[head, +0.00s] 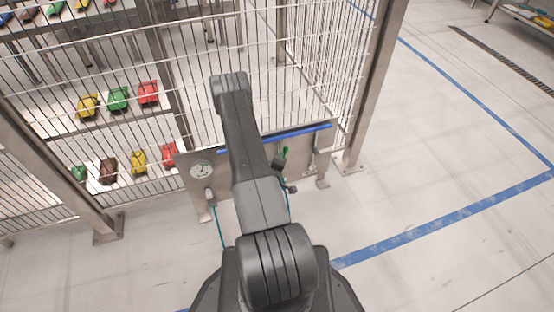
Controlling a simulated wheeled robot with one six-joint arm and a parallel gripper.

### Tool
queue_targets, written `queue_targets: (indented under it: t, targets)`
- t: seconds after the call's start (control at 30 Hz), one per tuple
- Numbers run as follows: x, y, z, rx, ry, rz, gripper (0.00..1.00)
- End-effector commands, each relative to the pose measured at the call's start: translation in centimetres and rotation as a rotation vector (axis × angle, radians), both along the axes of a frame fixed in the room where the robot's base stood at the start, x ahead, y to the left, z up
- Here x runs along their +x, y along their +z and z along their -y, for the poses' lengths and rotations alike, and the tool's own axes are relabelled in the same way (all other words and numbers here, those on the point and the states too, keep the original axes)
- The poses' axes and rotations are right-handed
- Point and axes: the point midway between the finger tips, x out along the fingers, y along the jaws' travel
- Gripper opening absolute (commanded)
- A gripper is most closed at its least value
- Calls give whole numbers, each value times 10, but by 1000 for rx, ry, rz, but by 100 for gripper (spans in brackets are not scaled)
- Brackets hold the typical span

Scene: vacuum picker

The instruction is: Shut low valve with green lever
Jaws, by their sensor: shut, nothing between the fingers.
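A green lever (284,153) shows on the steel panel (312,160) at the foot of the fence, just right of my arm in the head view. It looks tilted, with its upper end toward the right. Dark parts lie just below it, beside my arm; I cannot tell whether they belong to the valve or to my arm. My gripper cannot be made out, and my arm covers the middle of the panel. The valve body is not clear.
A round gauge (201,170) is on the panel's left part. A blue bar (300,133) runs along its top. Wire fence (320,60) and steel posts (372,85) stand around it. Shelves behind hold coloured items. The floor (430,180) at right is clear, with blue lines.

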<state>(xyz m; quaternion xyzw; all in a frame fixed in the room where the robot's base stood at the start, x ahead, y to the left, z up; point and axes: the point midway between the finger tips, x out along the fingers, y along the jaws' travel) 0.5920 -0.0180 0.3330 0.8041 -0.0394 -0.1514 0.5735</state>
Motion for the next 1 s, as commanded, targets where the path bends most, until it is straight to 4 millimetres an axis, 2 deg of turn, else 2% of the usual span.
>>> queue_targets:
  t: [0.43,1.0]
  targets:
    - [8,0,26,406,-3,-129,0]
    - [16,-16,53,906,-2,-293,0]
